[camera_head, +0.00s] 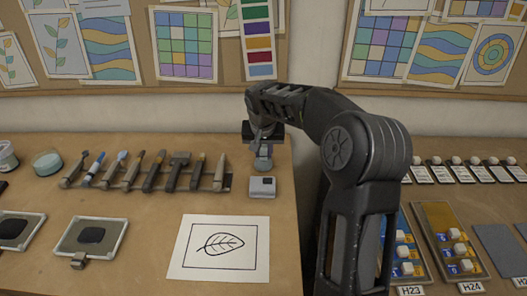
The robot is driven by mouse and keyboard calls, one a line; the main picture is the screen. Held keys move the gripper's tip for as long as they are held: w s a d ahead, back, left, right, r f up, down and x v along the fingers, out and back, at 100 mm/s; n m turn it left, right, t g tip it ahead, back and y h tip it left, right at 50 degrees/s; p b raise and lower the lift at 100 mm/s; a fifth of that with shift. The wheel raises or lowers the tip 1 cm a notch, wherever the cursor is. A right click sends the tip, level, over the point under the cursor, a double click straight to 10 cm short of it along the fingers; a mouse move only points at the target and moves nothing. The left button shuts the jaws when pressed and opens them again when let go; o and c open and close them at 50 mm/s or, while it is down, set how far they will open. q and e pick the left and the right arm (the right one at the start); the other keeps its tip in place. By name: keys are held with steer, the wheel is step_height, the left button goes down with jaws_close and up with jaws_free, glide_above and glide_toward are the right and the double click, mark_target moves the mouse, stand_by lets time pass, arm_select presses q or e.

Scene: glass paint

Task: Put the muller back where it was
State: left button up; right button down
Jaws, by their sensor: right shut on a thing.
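My right gripper (263,138) is over the back right part of the left table (150,205), its arm reaching in from the right. It is shut on a small greyish object, which looks like the muller (263,160). The muller is upright below the fingers, and its upper part is hidden by them. I cannot tell whether its base touches the table. It is just behind a small pale block (262,187). My left gripper is not in view.
A rack of brushes and tools (150,172) lies left of the gripper. Two framed slabs with dark paint (105,225) (38,218) lie at front left. A leaf drawing (252,265) lies in front. A gap separates the right table, which holds sample panels (433,218).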

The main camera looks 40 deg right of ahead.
steer(key=shift+f, duration=0.25)
steer(key=c, duration=1.2)
jaws_free()
steer(key=shift+o, duration=0.2)
steer(key=shift+b+v, duration=0.6)
steer(key=shift+v, duration=3.35)
